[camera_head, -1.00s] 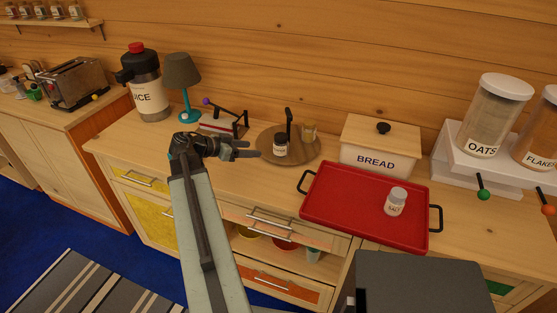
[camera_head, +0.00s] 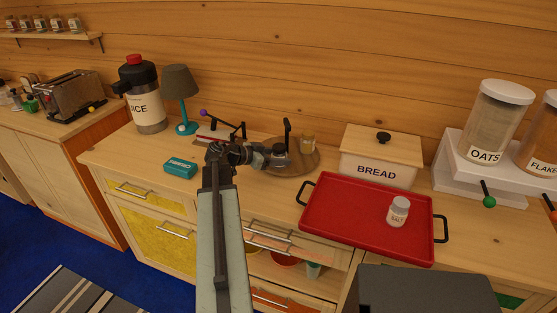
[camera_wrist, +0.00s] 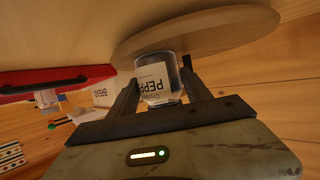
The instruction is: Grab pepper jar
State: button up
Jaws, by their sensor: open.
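The pepper jar (camera_wrist: 157,79) has a white label reading PEPP and stands on the round wooden board. In the wrist view it sits between the two fingers of my gripper (camera_wrist: 158,92), which are open on either side of it. I cannot tell whether a finger touches the jar.
A red tray (camera_head: 350,222) with a salt jar (camera_head: 398,211) lies to the right, before the bread box (camera_head: 379,165). A teal box (camera_head: 180,169) lies left of my arm.

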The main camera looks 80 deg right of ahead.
aim_at(284, 148)
jog(key=b+x, duration=0.1)
jog(key=x, duration=0.2)
jog(key=shift+s+d+f, duration=0.15)
jog(key=shift+d+f, duration=0.05)
jog(key=shift+r, duration=0.1)
jog(key=c, duration=1.2)
notch_tip(284, 148, up, 3)
jog(key=p, duration=0.3)
jog(key=shift+r+p, duration=0.2)
jog(key=shift+p, duration=0.1)
jog(key=shift+w+a+r+p, duration=0.2)
jog(key=shift+w+r+p, duration=0.05)
jog(key=shift+p, duration=0.05)
jog(key=w+a, duration=0.3)
jog(key=w, duration=0.1)
jog(key=w+a, duration=0.4)
jog(key=w, duration=0.1)
jog(key=w+a, duration=0.4)
jog(key=shift+w+a+f, duration=0.15)
jog(key=shift+w+f, duration=0.05)
